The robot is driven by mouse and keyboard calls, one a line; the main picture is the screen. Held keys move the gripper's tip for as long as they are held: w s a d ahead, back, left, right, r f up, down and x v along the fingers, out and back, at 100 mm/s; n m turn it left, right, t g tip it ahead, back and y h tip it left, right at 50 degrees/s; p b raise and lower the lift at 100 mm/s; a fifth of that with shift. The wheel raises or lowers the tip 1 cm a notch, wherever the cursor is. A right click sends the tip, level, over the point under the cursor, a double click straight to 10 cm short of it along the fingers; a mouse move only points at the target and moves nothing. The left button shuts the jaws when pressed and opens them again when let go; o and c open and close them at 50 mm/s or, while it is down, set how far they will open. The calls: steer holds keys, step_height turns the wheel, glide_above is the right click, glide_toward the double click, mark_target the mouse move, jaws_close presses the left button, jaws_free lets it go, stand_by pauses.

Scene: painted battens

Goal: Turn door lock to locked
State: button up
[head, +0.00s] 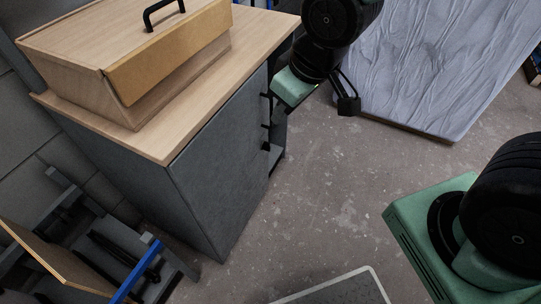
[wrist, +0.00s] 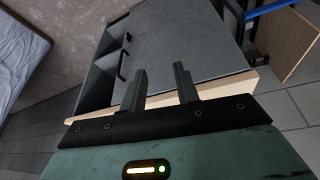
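The grey cabinet (head: 215,165) has a light wood top. In the wrist view its dark grey panel (wrist: 185,45) carries a black bar handle (wrist: 122,66) and a small black fitting (wrist: 128,37) near the left edge. The fitting may be the door lock, but its turn position is too small to read. In the head view small black fittings (head: 266,146) show along the cabinet's far edge. My gripper (wrist: 160,78) is open and empty, its two fingers apart in front of the panel. In the head view its green hand (head: 295,88) is beside the cabinet's far edge, fingertips unclear.
A wooden box (head: 165,65) with a black handle stands on the cabinet top. A white wrinkled mattress-like slab (head: 430,60) lies at the back right. A rack with blue bars (head: 137,272) stands at lower left. The concrete floor (head: 310,205) between is clear.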

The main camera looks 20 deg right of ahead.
steer(key=w+d+f+t+y+b, duration=0.1)
steer(key=w+d+f+t+b, duration=0.3)
steer(key=w+f+b, duration=0.55)
steer(key=w+d+f+t+y+b, duration=0.1)
steer(key=w+d+f+b, duration=0.45)
steer(key=f, duration=0.65)
steer(key=n+y+b, duration=0.2)
steer(key=y+b, duration=0.4)
steer(key=b, duration=0.8)
glide_toward(266, 146)
steer(key=w+a+f+t+b, duration=0.1)
steer(key=w+a+f+b, duration=0.2)
steer(key=w+a+b, duration=0.2)
steer(key=shift+b, duration=0.75)
steer(key=shift+f, duration=0.15)
jaws_close()
